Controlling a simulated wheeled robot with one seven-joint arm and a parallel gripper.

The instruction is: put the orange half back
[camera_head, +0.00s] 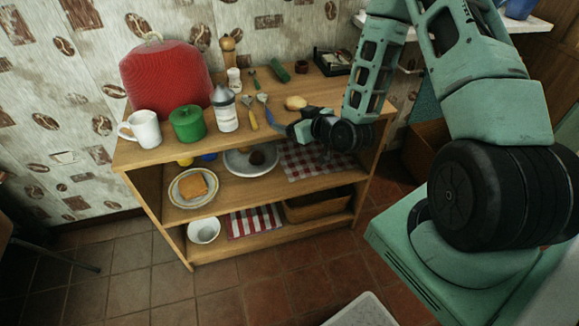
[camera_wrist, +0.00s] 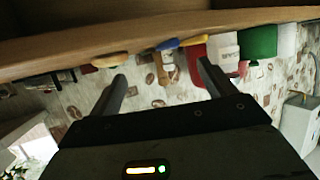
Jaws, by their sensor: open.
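No thing shows plainly as an orange half. A small pale tan oval piece (camera_head: 295,102) lies on the cabinet top (camera_head: 165,155), near its front right; I cannot tell whether it is the orange half. It also shows tan-orange in the wrist view (camera_wrist: 110,60), beyond the left fingertip. My gripper (camera_head: 284,129) is at the front edge of the cabinet top, just in front of this piece. In the wrist view my gripper (camera_wrist: 162,71) has its fingers spread with nothing between them. A dark round item (camera_head: 257,158) rests on a plate (camera_head: 235,164) on the middle shelf.
A white mug (camera_head: 144,129), green pot (camera_head: 187,124), grey-topped bottle (camera_head: 224,110) and red cover (camera_head: 165,78) stand left on the top. Blue and yellow utensils lie left of the tan piece. The middle shelf holds a plate with toast (camera_head: 193,186) and a checked cloth (camera_head: 312,160).

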